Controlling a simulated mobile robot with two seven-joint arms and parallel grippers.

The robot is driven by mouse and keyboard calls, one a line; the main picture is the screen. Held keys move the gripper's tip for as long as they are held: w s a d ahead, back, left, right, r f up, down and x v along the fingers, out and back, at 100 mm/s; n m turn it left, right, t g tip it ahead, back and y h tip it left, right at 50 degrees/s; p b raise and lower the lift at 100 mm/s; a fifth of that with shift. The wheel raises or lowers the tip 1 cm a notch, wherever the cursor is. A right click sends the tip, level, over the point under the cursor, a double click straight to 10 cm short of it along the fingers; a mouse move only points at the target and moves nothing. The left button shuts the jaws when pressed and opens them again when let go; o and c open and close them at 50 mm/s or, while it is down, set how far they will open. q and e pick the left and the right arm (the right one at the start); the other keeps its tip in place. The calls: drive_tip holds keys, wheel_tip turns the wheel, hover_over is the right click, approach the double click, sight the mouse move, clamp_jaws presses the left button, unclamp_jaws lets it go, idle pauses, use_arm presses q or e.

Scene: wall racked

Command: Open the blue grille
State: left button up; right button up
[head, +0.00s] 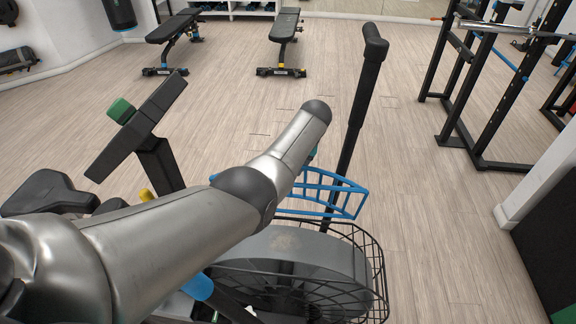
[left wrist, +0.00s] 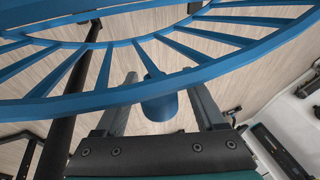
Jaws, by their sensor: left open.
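The blue grille (head: 345,205) is a curved, slatted frame above the grey fan housing (head: 290,258) of an exercise bike in the head view. Part of it is hidden behind my left arm. In the left wrist view the grille (left wrist: 150,92) arcs across the upper picture, in front of the fingers. My left gripper (left wrist: 163,82) is open, its two grey fingers spread below the grille's slats. A short blue cylinder (left wrist: 160,107) shows between the fingers; I cannot tell whether they touch it. In the head view my left gripper is mostly hidden by the arm. My right gripper is not in view.
A black upright handle (head: 360,110) rises just right of the grille. A black wire cage (head: 375,275) surrounds the fan. The bike's screen (head: 135,130) and seat (head: 48,192) are at left. A rack (head: 480,90) stands at right. Open floor (head: 230,120) lies beyond.

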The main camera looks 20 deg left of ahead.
use_arm(q)
drive_tip(key=shift+d+r+p, duration=0.2)
drive_tip(key=shift+r+p, duration=0.15)
drive_tip(key=shift+r, duration=0.2)
drive_tip(key=p+v, duration=0.3)
drive_tip(key=v, duration=1.1)
drive_tip(key=shift+p, duration=0.3)
